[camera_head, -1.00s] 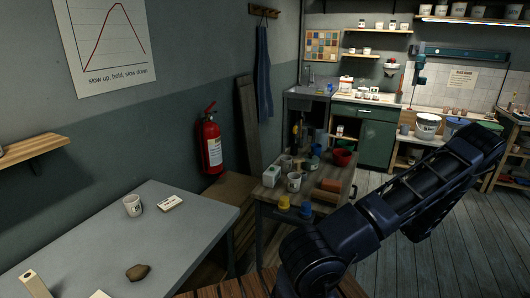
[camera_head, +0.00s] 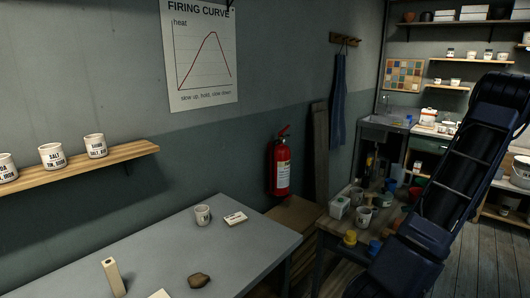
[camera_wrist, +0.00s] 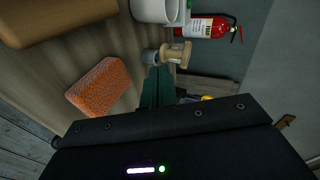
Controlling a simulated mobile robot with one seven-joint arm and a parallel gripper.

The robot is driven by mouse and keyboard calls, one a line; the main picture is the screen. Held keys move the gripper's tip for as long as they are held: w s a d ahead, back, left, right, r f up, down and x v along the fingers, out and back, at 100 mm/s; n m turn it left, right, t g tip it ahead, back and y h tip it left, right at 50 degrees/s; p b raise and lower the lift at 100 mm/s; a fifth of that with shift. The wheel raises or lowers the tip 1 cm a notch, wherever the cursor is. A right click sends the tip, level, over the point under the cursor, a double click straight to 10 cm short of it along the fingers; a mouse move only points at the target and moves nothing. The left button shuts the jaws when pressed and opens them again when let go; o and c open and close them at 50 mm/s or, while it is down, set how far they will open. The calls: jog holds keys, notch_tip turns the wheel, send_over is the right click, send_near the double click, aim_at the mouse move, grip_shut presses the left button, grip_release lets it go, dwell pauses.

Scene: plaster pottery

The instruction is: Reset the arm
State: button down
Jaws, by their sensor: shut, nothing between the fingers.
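My gripper (camera_wrist: 158,88) shows in the wrist view as narrow dark fingers close together, shut and empty. An orange-red block (camera_wrist: 100,87) lies to the left of the fingers on a wooden surface. A small pale wooden spool-like piece (camera_wrist: 176,54) shows just beyond the fingertips; I cannot tell whether they touch. A white container (camera_wrist: 153,9) is at the top of the wrist view. In the head view my dark arm stands steeply at the right, and my gripper is out of that frame.
A cluttered wooden workbench (camera_head: 332,228) stands left of my arm, with cups and jars. A fire extinguisher (camera_head: 281,167) hangs on the wall. A grey table (camera_head: 150,254) holds a cup (camera_head: 203,215), a stone (camera_head: 199,281) and a small card (camera_head: 236,219). Open floor shows at the lower right.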

jog(key=s+a+r+n+g+h, duration=0.1)
jog(key=a+r+n+g, duration=0.1)
jog(key=a+r, duration=0.5)
jog(key=s+a+r+n+g, duration=0.2)
jog(key=a+r+g, duration=0.15)
jog(key=a, duration=0.75)
jog(key=s+a+r+n+g+h, duration=0.1)
jog(key=a+r+n, duration=0.1)
jog(key=a+r, duration=0.55)
jog(key=s+a+r+n+h, duration=0.1)
jog(key=s+a+r+h, duration=0.2)
jog(key=s+a, duration=0.3)
jog(key=s+a+r+n+t+h, duration=0.1)
jog(key=s+a+r+h, duration=0.1)
jog(key=s+a, duration=0.5)
jog(key=s+r, duration=0.1)
jog(key=s, duration=0.4)
jog(key=shift+s+r+n+h, duration=0.2)
jog(key=shift+r+n+h, duration=0.2)
